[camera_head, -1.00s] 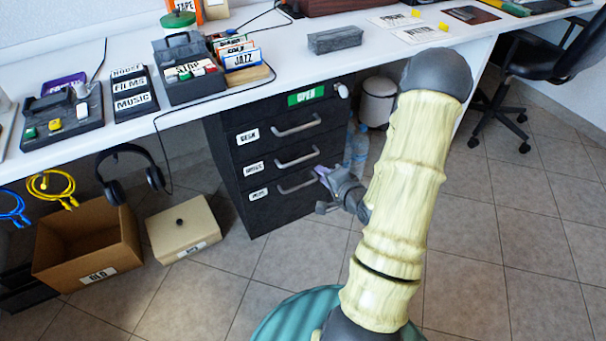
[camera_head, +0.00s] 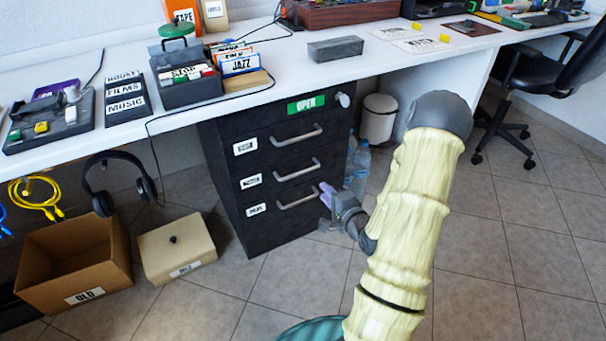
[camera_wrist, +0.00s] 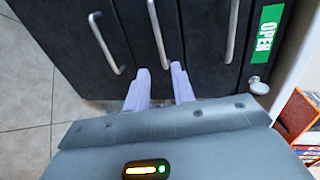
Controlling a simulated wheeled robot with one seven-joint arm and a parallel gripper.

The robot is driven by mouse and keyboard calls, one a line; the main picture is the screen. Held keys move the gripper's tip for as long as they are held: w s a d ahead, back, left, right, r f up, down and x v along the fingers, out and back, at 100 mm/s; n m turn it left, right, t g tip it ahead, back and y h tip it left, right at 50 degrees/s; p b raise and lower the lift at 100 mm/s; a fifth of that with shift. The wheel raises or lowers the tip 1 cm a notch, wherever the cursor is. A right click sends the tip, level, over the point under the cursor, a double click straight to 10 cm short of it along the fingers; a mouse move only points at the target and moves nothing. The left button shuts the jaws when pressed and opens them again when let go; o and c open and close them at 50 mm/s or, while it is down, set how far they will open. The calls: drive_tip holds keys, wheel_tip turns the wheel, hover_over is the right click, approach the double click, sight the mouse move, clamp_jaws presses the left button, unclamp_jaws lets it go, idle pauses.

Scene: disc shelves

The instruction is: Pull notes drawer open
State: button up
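The black drawer cabinet (camera_head: 225,185) stands under the desk with three drawers, all looking shut. The notes drawer (camera_head: 262,170) is the middle one, with a small white label (camera_head: 251,181) and a silver bar handle (camera_head: 298,170). In the wrist view its handle (camera_wrist: 157,32) runs toward the space between my fingertips. My gripper (camera_head: 328,193) has pale purple fingers and is near the right side of the cabinet front. In the wrist view my gripper (camera_wrist: 160,72) is open, with the fingers apart and nothing seen held. I cannot tell whether they touch the handle.
The top drawer's handle (camera_head: 297,135) and bottom drawer's handle (camera_head: 297,199) lie on either side. A green OPEN sign (camera_head: 306,104) and a round knob (camera_head: 343,100) sit above. A cardboard box (camera_head: 75,255) and a beige box (camera_head: 177,250) stand left. Bottles (camera_head: 357,168) stand right.

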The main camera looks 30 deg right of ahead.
sight(304, 172)
drive_tip(key=b+x, duration=0.5)
drive_tip(key=x, duration=0.9)
drive_tip(key=shift+w+b, duration=0.2)
drive_tip(key=shift+b, duration=0.15)
clamp_jaws()
